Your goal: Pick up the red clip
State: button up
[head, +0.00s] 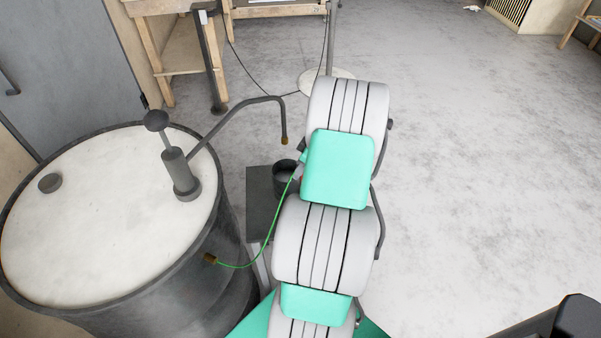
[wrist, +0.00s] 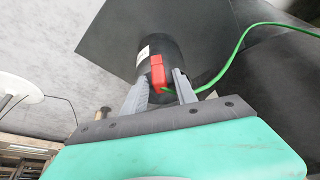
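The red clip (wrist: 157,72) is a small block at the rim of a dark cylindrical cup (wrist: 153,47) in the wrist view. A thin green cord (wrist: 236,50) runs from the clip off to the right. My gripper (wrist: 161,78) is open, one grey finger on each side of the clip. Whether either finger touches it I cannot tell. In the head view the cup (head: 284,180) stands left of my arm, and the arm hides most of the gripper and clip.
A large drum (head: 85,245) with a pale lid and a hand pump (head: 180,175) stands at the left. The green cord ends at a brass fitting (head: 210,258) on its side. The cup sits on a dark plate (head: 259,205).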

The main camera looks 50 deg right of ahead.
grip_shut()
dwell(0.5)
